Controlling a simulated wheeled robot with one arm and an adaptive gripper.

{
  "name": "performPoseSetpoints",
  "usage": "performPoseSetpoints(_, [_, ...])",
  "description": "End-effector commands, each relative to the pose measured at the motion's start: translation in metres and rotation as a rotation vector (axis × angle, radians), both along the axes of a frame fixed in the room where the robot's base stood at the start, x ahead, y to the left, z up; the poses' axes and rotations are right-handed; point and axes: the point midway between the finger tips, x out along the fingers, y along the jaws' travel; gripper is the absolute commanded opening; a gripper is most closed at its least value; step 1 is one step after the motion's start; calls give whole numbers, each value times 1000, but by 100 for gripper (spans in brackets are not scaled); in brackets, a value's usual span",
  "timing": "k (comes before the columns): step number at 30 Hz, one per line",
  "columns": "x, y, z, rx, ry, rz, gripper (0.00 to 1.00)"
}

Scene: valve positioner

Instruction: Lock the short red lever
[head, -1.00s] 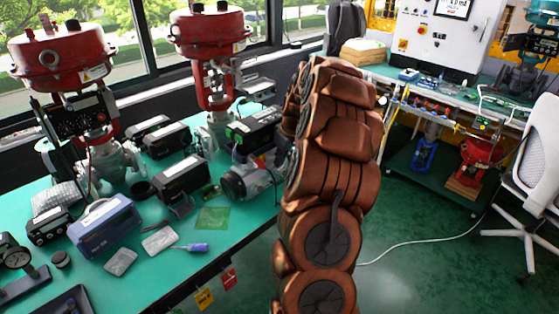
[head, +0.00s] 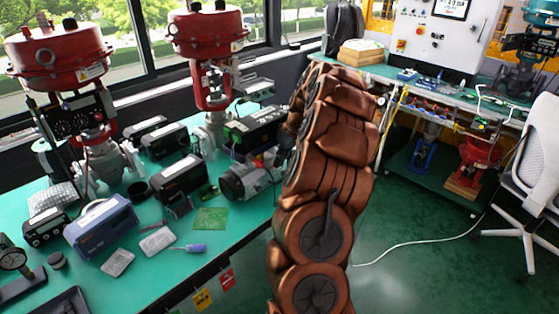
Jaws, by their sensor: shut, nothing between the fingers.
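I cannot make out a short red lever with certainty. Small red and metal fittings (head: 425,106) sit along the front of the far bench (head: 480,110), just right of my arm, too small to tell apart. My copper-coloured arm rises through the middle of the head view and hides part of that bench and the floor. My gripper does not show; it is hidden behind the arm.
The near green bench (head: 128,284) at left holds two red-topped valve actuators (head: 58,45) (head: 208,28), a blue-grey instrument (head: 101,222) and a screwdriver (head: 190,248). A white chair (head: 530,180) stands at right. A white cable (head: 420,241) crosses the open green floor.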

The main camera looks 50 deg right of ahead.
Motion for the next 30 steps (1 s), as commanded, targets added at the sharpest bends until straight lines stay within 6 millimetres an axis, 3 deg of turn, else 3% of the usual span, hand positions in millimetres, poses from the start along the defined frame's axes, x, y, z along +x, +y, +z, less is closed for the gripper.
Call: performPoseSetpoints(30, [0, -4, -4, 55, -2, 1, 0])
